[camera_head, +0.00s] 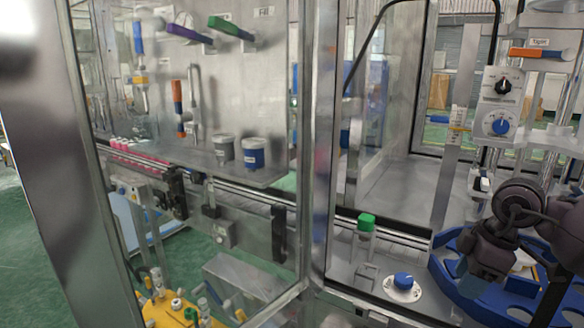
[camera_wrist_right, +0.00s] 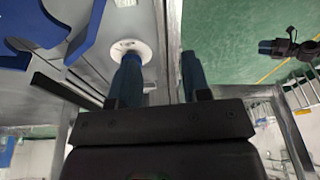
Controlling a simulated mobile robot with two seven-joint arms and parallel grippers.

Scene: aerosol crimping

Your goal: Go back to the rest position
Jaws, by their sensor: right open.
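My right gripper (camera_head: 470,277) is at the lower right of the head view, on its dark arm, above the edge of the blue ring-shaped tray (camera_head: 440,262). In the right wrist view its two blue fingers (camera_wrist_right: 160,80) stand apart. Nothing shows between them except the machine surface and green floor behind. The gripper looks open and empty.
A metal frame post (camera_head: 318,150) and a glass panel enclose the left side. Control dials (camera_head: 500,105) stand behind the gripper.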

